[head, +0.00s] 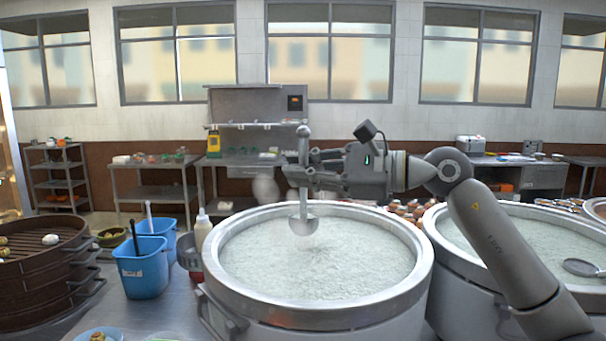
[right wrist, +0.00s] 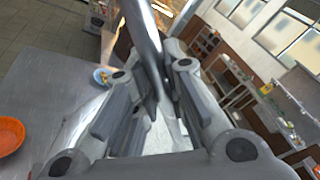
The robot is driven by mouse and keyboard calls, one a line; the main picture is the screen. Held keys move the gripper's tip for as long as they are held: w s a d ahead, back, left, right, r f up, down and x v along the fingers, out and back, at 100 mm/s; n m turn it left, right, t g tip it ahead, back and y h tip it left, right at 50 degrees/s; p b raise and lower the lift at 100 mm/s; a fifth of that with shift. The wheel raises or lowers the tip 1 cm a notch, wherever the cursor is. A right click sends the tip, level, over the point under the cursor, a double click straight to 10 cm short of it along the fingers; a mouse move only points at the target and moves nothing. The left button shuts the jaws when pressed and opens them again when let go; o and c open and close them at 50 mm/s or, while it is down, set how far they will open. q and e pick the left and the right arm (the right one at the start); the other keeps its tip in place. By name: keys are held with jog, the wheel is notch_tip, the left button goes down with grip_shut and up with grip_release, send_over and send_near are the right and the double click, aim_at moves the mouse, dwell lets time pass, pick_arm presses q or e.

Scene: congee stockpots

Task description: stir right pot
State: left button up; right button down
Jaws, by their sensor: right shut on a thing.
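My right gripper (head: 300,168) is shut on the handle of a metal ladle (head: 304,224) and holds it upright, bowl down, over the large pot of white congee (head: 318,265) in the middle. The ladle bowl shows whole, near the pot's far rim; it looks clear of the congee. In the right wrist view the ladle handle (right wrist: 146,35) runs between the fingers (right wrist: 160,95). A second congee pot (head: 465,238) stands to the right, partly hidden behind my right arm. A ladle or spoon (head: 585,268) lies at its right side. My left gripper is not in view.
Blue bins (head: 145,268), a bottle (head: 202,230) and a brown steamer (head: 40,262) stand left of the middle pot. Brown eggs (head: 408,208) lie behind the pots. An orange bowl (right wrist: 10,136) sits on a metal table in the right wrist view.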

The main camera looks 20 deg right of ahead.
jog(key=shift+r+p, duration=1.5)
jog(key=shift+r, duration=0.85)
jog(key=shift+f, duration=0.1)
jog(key=shift+n+b, duration=0.4)
jog(key=shift+b, duration=0.25)
jog(key=shift+n+y+b, duration=0.3)
jog(key=shift+n+b, duration=0.4)
jog(key=shift+b, duration=0.05)
